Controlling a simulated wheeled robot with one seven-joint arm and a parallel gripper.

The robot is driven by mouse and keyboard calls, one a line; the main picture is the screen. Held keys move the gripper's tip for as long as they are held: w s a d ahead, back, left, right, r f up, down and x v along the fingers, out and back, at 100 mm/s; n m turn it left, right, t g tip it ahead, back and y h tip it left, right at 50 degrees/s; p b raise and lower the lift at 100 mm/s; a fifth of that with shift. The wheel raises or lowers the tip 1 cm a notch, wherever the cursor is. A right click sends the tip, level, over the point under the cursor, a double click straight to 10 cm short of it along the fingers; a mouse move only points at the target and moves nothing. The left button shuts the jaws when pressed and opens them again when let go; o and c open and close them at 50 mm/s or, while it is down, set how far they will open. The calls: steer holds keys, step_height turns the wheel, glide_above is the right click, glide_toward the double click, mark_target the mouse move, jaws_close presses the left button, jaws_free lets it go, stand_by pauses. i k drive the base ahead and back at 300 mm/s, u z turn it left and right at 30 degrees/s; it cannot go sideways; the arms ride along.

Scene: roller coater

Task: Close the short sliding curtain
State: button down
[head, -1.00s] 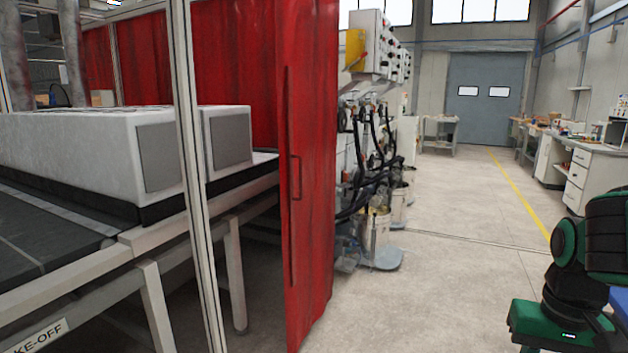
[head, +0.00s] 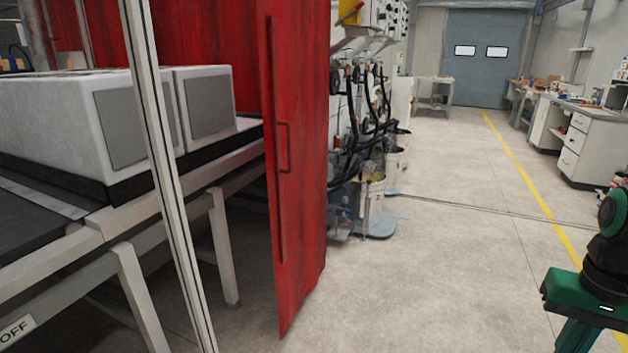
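The short sliding curtain (head: 305,150) is a red panel hanging in the middle left of the head view. A vertical red bar runs along its near edge, with a red handle (head: 285,147) on it. The curtain is bunched to the right, and a gap lies open between it and the light metal post (head: 160,170). Through the gap the conveyor and white blocks show. Part of my arm, green and black, shows at the right edge. My gripper is not in view, and nothing of mine touches the curtain.
A conveyor frame (head: 128,218) carries white blocks (head: 205,100) behind the post. Hoses and buckets (head: 372,195) stand just right of the curtain. Workbenches with drawers (head: 583,145) line the right wall. The concrete floor (head: 450,260) between is clear, with a yellow line.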

mark_target(293, 35)
steer(key=z, duration=0.4)
steer(key=i, duration=1.2)
steer(key=z, duration=0.35)
steer(key=i, duration=1.15)
steer(key=u, duration=0.55)
steer(key=i, duration=1.5)
steer(key=u, duration=0.6)
